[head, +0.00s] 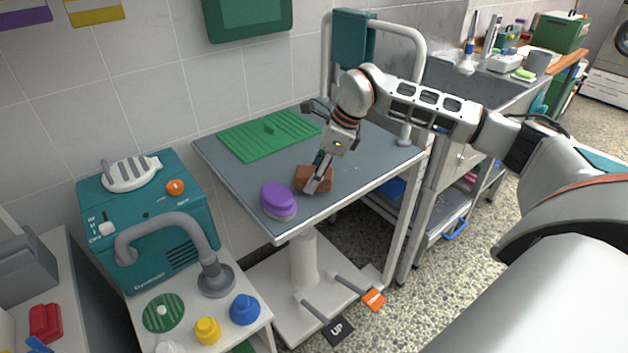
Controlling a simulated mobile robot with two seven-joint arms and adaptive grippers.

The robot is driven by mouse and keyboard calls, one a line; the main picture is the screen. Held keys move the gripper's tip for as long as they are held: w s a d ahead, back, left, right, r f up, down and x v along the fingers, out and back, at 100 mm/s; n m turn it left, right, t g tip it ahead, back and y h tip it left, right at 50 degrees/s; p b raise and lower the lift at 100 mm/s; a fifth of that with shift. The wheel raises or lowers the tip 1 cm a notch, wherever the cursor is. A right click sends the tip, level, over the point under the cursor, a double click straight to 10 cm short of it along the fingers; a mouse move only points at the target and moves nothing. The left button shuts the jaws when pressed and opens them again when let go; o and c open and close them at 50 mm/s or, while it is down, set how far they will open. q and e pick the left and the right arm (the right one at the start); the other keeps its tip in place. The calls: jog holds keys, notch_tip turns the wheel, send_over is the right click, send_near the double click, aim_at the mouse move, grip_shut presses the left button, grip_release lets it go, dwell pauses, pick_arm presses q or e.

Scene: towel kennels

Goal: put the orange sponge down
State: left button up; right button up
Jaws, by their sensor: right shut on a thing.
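The orange sponge (302,178) is a small brownish-orange block at the front part of the grey table. My right gripper (319,177) reaches down from the upper right and is shut on it, with one finger across its near face. The sponge is at or just above the table top; I cannot tell whether it touches. The grey table (235,175) stands on a white column. My left gripper is not in view.
A purple brush or sponge (278,200) lies just left of the orange sponge, near the front edge. A green ribbed mat (262,140) covers the back left. Bare table lies right of the sponge. A teal machine (150,215) stands to the left.

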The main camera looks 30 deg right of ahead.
jog(key=shift+f, duration=0.8)
jog(key=shift+f, duration=0.2)
jog(key=o, duration=1.1)
jog(key=shift+c, duration=0.2)
jog(key=shift+r, duration=0.3)
jog(key=p+v, duration=0.1)
jog(key=v, duration=1)
jog(key=shift+s+d+r, duration=0.15)
jog(key=shift+r, duration=0.2)
